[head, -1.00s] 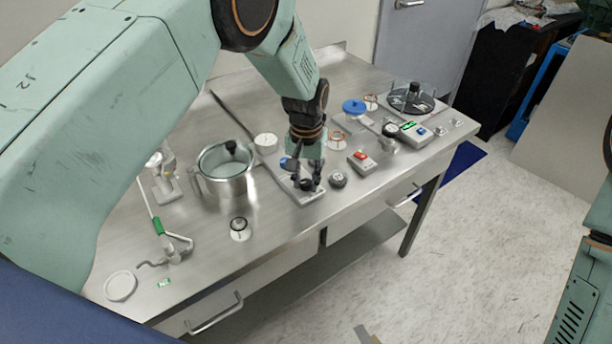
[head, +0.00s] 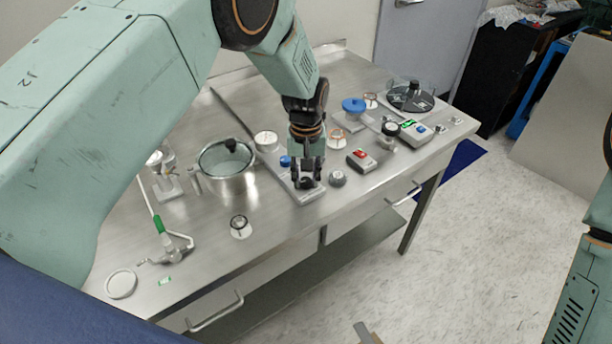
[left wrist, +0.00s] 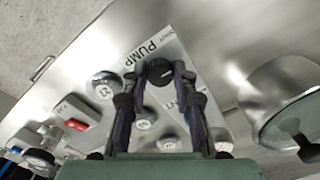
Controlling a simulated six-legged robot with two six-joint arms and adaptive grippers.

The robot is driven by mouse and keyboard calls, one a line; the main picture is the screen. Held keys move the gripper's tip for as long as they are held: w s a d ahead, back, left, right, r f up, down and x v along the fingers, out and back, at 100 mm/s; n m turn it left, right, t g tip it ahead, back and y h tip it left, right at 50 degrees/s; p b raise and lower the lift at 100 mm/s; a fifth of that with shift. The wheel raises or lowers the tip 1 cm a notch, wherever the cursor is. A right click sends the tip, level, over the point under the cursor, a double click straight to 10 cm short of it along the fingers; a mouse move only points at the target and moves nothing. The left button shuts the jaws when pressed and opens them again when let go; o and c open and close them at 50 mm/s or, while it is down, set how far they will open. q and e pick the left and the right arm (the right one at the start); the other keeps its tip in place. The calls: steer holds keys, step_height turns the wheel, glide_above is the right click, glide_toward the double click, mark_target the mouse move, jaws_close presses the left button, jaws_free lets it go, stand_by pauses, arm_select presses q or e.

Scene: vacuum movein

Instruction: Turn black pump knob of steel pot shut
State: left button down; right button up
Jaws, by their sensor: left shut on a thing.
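The black pump knob (left wrist: 158,72) sits on a flat metal plate (head: 268,166), beside printed letters reading PUMP and SHUT in the left wrist view. My left gripper (left wrist: 158,80) points down at the plate with its two fingers closed around the knob's sides. In the head view the same gripper (head: 306,180) hides most of the knob. The steel pot (head: 236,188), with a clear lid and black lid knob, stands left of the plate. It also shows at the right in the left wrist view (left wrist: 262,95). My right gripper is not in view.
A round metal piece (head: 338,178) and a grey box with a red switch (head: 361,160) stand close right of the plate. A blue knob (head: 285,161) is on the plate behind my gripper. A small round gauge (head: 240,227) lies near the table's front edge.

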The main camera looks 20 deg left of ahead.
mark_target(306, 180)
arm_select(q)
steer(key=shift+w+r, duration=0.15)
steer(key=shift+w, duration=0.05)
steer(key=c, duration=1.4)
jaws_free()
steer(key=o, duration=0.3)
steer(key=shift+s, duration=0.15)
steer(key=shift+o, duration=0.2)
step_height(306, 180, up, 12)
